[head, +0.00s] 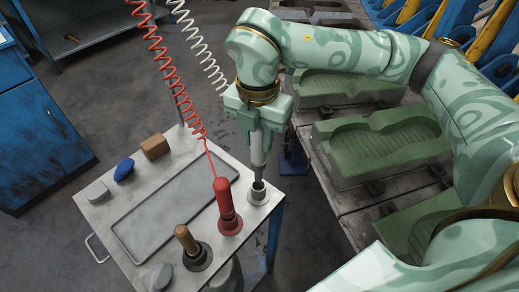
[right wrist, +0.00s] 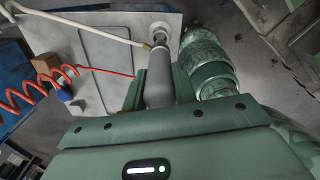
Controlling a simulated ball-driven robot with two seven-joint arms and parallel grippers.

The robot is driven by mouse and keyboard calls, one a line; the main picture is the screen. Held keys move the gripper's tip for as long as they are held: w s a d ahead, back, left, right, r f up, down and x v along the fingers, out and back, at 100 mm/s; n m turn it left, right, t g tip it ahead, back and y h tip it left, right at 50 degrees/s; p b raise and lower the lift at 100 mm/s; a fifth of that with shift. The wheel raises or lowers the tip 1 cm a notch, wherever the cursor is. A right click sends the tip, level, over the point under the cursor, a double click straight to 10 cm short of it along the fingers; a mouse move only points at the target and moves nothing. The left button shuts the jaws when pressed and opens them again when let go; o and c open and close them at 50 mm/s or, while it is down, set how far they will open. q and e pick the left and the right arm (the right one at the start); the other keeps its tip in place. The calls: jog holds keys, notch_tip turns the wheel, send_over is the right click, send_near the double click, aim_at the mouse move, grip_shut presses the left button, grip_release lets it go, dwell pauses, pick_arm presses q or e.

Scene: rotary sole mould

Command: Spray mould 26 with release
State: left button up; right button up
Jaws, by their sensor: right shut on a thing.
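My right gripper (head: 257,137) is shut on a grey cylindrical spray tool (head: 258,165), held upright. The tool's lower end is at the mouth of a round grey holder (head: 258,194) on the table; I cannot tell how far inside it sits. In the right wrist view the tool (right wrist: 159,80) is between my fingers, with a pale hose joined near its far end. Green sole moulds (head: 379,143) with dark cavities lie to the right; another (head: 345,86) is behind. No number is readable on them, so I cannot tell which is 26. My left gripper is not seen.
The metal table (head: 105,210) also holds a red-handled tool (head: 224,197) on a red coiled hose, a wooden-handled tool (head: 185,238), a flat tray (head: 172,208), a brown block (head: 154,147) and a blue piece (head: 124,169). A blue cabinet (head: 45,145) stands left.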

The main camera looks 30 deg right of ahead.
notch_tip(320, 180, up, 7)
jog(key=p, duration=0.3)
notch_tip(320, 180, up, 4)
jog(key=p, duration=0.3)
jog(key=shift+r+p, duration=0.15)
jog(key=shift+p, duration=0.15)
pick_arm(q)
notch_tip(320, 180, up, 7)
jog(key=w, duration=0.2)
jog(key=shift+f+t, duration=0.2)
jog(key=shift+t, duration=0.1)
